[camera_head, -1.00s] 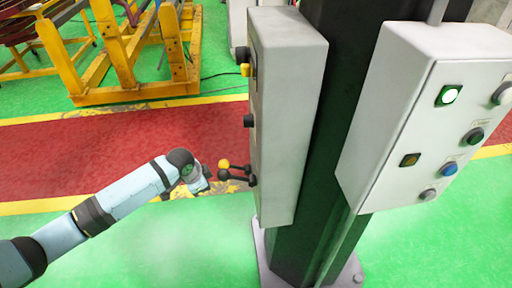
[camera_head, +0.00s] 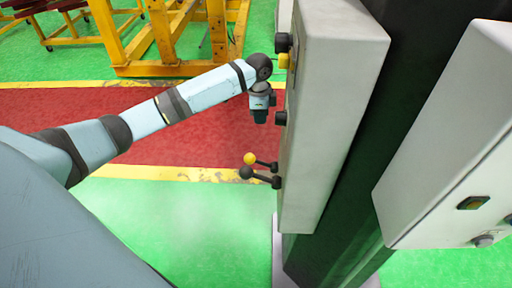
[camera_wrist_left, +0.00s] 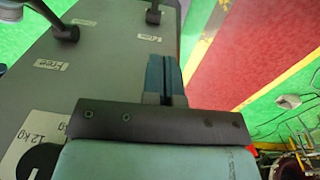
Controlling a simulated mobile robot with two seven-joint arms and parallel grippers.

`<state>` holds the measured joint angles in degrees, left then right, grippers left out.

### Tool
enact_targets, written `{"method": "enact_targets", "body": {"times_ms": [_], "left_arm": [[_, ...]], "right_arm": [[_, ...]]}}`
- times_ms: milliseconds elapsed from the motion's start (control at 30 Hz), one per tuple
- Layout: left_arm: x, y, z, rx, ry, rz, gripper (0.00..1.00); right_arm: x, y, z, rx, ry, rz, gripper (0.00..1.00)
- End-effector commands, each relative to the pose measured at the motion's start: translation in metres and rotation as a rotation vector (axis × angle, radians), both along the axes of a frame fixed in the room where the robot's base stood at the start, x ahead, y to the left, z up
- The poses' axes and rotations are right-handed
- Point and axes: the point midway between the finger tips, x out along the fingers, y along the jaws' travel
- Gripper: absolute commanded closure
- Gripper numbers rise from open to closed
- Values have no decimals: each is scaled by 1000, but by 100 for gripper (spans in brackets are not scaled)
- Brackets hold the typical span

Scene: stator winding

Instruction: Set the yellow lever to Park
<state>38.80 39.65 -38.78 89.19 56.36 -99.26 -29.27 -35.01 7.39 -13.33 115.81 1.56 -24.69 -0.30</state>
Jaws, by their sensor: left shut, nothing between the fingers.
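The yellow lever, with a yellow ball knob (camera_head: 249,158), sticks out to the left from the near side of a grey control box (camera_head: 335,110). A lever with a black ball knob (camera_head: 246,172) is just below it. My left gripper (camera_head: 260,115) is shut and empty, pointing down above the levers and apart from them. In the left wrist view, its closed fingers (camera_wrist_left: 164,82) are over the box's panel face. Two dark lever stems show at the top of that view; their knobs are not clearly visible. My right gripper is out of view.
Small labels (camera_wrist_left: 50,65) are on the panel near the lever stems. Black knobs (camera_head: 281,118) and a yellow one (camera_head: 284,61) project from the box. A second white box (camera_head: 450,150) stands at the right. Free floor lies left of the levers.

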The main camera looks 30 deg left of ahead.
Motion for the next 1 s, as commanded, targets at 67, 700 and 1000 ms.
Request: {"method": "enact_targets", "body": {"times_ms": [67, 700, 1000], "left_arm": [[0, 0, -1, 0, 0, 0, 100], [-6, -3, -108, 1, 1, 3, 100], [-19, 8, -132, 1, -1, 1, 100]], "right_arm": [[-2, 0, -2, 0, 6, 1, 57], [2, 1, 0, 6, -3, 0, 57], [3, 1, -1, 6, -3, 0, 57]]}}
